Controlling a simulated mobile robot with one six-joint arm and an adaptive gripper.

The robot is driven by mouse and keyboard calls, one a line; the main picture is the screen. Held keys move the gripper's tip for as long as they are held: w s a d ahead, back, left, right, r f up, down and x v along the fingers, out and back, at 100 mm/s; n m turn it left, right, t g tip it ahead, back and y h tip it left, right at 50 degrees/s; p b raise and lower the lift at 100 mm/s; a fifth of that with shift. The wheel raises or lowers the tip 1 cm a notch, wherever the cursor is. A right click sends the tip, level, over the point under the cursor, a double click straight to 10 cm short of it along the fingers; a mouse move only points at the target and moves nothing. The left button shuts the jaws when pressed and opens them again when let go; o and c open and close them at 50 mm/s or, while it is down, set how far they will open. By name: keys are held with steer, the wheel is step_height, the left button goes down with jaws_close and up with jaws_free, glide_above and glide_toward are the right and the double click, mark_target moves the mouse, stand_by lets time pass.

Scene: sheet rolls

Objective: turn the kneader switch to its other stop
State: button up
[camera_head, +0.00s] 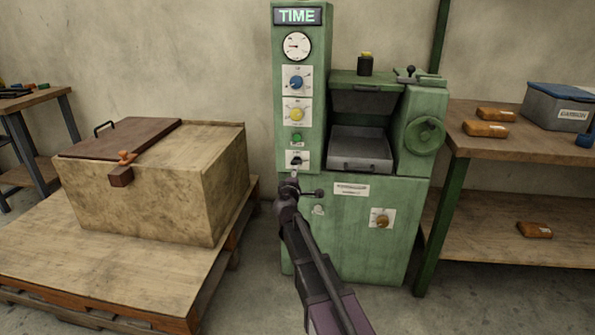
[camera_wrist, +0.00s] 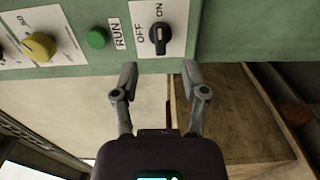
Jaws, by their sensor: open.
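A black rotary switch (camera_wrist: 160,38) sits on a white plate marked OFF and ON in the wrist view. Its grip runs roughly up and down in that picture; I cannot tell for sure which mark it points to. In the head view the switch (camera_head: 295,160) is the lowest control on the green machine's column. My gripper (camera_wrist: 160,72) is open and empty, its fingertips just short of the plate and either side of the switch's line. In the head view my gripper (camera_head: 294,180) is just below the switch, and its fingers are too small to make out.
A green button (camera_wrist: 97,38) and a yellow dial (camera_wrist: 40,46) lie along the same panel, with a blue dial (camera_head: 296,82) higher up. A wooden crate (camera_head: 155,200) stands left on a pallet. A workbench (camera_head: 520,158) stands right.

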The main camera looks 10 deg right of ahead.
steer(key=shift+v, duration=1.9)
steer(key=s+d+f+m+g+h+p, duration=0.1)
steer(key=s+d+f+m+g, duration=0.45)
steer(key=s, duration=0.25)
steer(key=s+d+f+m+g+h+p, duration=0.1)
steer(key=s+d+f+m+g, duration=0.4)
steer(key=s, duration=0.3)
steer(key=s+a+f+m+g+y+p, duration=0.1)
steer(key=s+a+f+m+g+y, duration=0.2)
steer(key=s, duration=0.5)
steer(key=s+a+m+g+y+p, duration=0.15)
steer(key=s+a+g+y, duration=0.3)
steer(key=s, duration=0.45)
step_height(320, 180, up, 37)
steer(key=p, duration=3.7)
steer(key=shift+w+d+n+t, duration=0.15)
steer(key=shift+d+n+t, duration=0.15)
steer(key=shift+d+t, duration=0.1)
